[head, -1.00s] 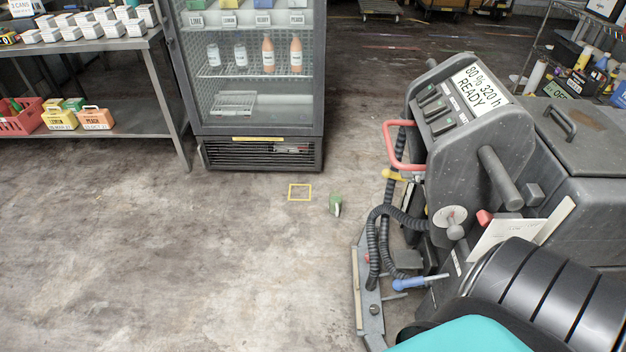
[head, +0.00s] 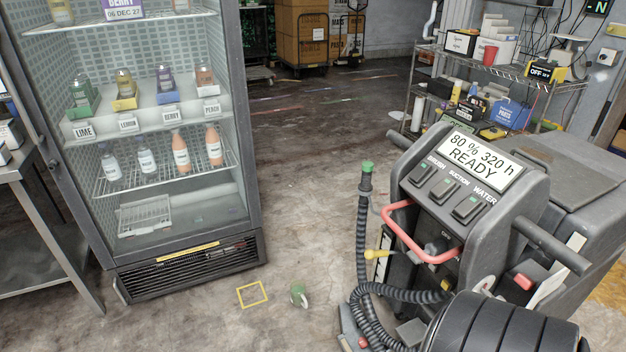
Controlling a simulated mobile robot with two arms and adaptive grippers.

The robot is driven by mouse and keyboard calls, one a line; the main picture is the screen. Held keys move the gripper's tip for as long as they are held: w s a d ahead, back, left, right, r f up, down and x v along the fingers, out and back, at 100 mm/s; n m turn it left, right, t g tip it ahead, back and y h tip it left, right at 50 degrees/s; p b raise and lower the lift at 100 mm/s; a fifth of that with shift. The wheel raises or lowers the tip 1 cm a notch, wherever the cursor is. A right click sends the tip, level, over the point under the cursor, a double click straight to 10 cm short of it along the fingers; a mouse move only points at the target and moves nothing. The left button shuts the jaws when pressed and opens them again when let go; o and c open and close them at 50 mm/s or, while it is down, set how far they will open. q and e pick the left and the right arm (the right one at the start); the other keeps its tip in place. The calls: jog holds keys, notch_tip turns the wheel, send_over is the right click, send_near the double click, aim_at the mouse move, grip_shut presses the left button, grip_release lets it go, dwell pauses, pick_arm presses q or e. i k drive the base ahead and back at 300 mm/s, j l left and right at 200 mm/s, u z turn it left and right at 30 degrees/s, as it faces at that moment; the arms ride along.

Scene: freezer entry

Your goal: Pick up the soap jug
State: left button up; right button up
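A blue labelled container (head: 510,113) sits on the wire rack at the upper right. Neither of my grippers is in view.
A glass-door fridge (head: 190,263) with bottles stands at left, beside a metal table (head: 40,262). A floor-scrubbing machine (head: 455,195) with a red handle and black hoses fills the right. Open floor runs between fridge and machine. A wire rack (head: 470,62) stands behind.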

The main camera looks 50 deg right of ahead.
aim_at(297, 288)
jog(key=i+l+z, duration=0.1)
jog(key=i+z, duration=0.25)
jog(key=i, duration=0.2)
jog(key=i+z, duration=0.4)
jog(key=i+j+z, duration=0.35)
jog(key=i, duration=0.25)
